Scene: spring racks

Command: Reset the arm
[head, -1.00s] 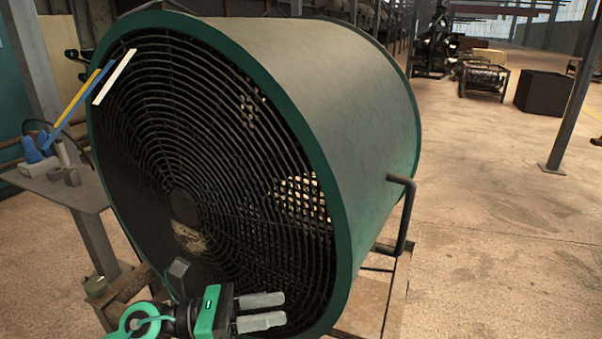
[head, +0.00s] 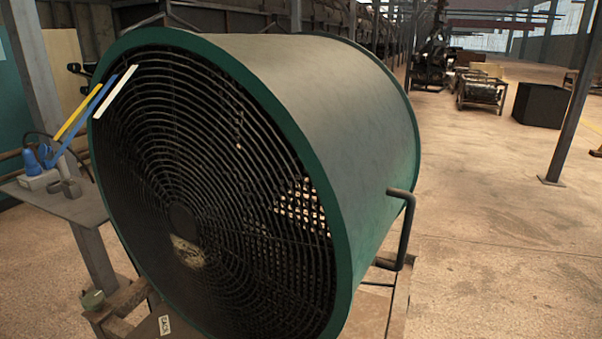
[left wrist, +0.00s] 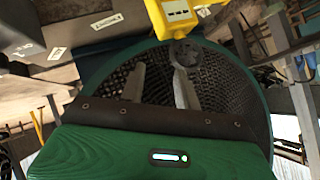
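My left gripper (left wrist: 160,88) shows in the left wrist view. Its green body fills the bottom, and its two grey fingers stand apart with nothing visible between them. Behind the fingers is a dark mesh grille inside a green rim. Neither gripper is in the head view, and my right gripper shows in no view. A large drum fan (head: 330,110) with a green rim and dark wire grille fills the middle of the head view.
A grey side table (head: 75,208) at left holds a blue object (head: 32,160) and small grey parts. A curved handle (head: 405,230) sticks out at the fan's right. A post (head: 575,100) stands further right. Open floor lies right of the fan. The left wrist view shows a yellow box (left wrist: 180,12).

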